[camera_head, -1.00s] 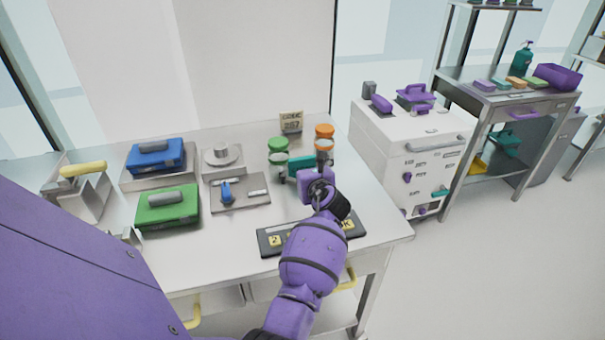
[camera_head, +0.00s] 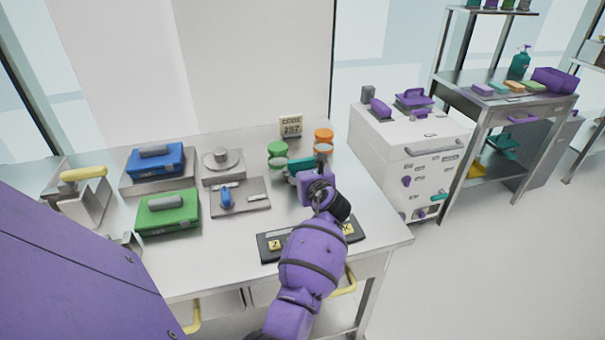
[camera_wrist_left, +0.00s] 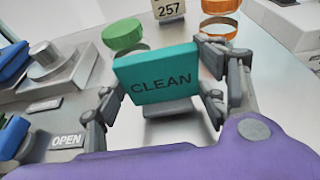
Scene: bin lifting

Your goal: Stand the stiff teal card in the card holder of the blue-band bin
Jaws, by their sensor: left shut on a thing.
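The stiff teal card (camera_head: 300,164) is at the right part of the steel table. In the left wrist view the card (camera_wrist_left: 156,76) faces me, reads CLEAN and is slightly tilted. My left gripper (camera_head: 307,166) is shut on it, with one finger at each side edge in the left wrist view (camera_wrist_left: 160,98). A small grey block (camera_wrist_left: 168,107) shows just below the card; I cannot tell whether they touch. No bin with a clear blue band or card holder can be made out. My right gripper is not in view.
Green-lidded (camera_head: 278,150) and orange-lidded (camera_head: 324,136) jars and a sign reading 257 (camera_head: 291,126) stand behind the card. Blue (camera_head: 156,160) and green (camera_head: 168,212) cases are at left. A dark panel (camera_head: 270,246) lies at the front. A white cabinet (camera_head: 395,140) stands right.

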